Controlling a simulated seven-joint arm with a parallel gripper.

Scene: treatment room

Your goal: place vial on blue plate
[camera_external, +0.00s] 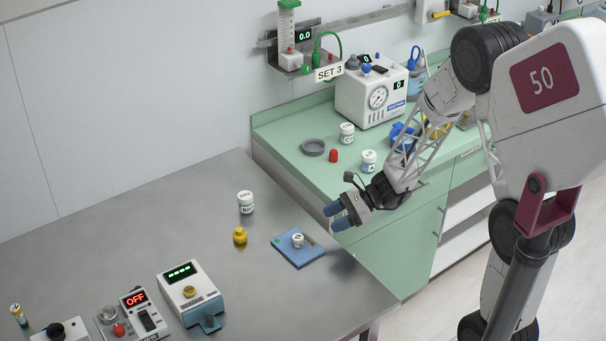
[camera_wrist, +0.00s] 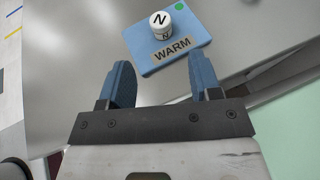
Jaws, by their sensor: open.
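A small white vial (camera_external: 298,240) marked N stands upright on the blue plate (camera_external: 313,253) on the grey metal table. In the wrist view the vial (camera_wrist: 160,24) sits on the far half of the plate (camera_wrist: 145,55), behind a label reading WARM; a green dot is at the plate's corner. My gripper (camera_external: 336,215) is above and to the right of the plate. In the wrist view its two blue fingers are wide apart with nothing between them; the gripper (camera_wrist: 162,76) is apart from the vial and plate.
Another white vial (camera_external: 246,202) and a yellow object (camera_external: 240,236) stand left of the plate. A white device (camera_external: 193,293) is at the front. The green counter (camera_external: 290,140) holds more white vials, a red piece (camera_external: 333,156), a grey dish (camera_external: 313,147) and a gauge box (camera_external: 371,92).

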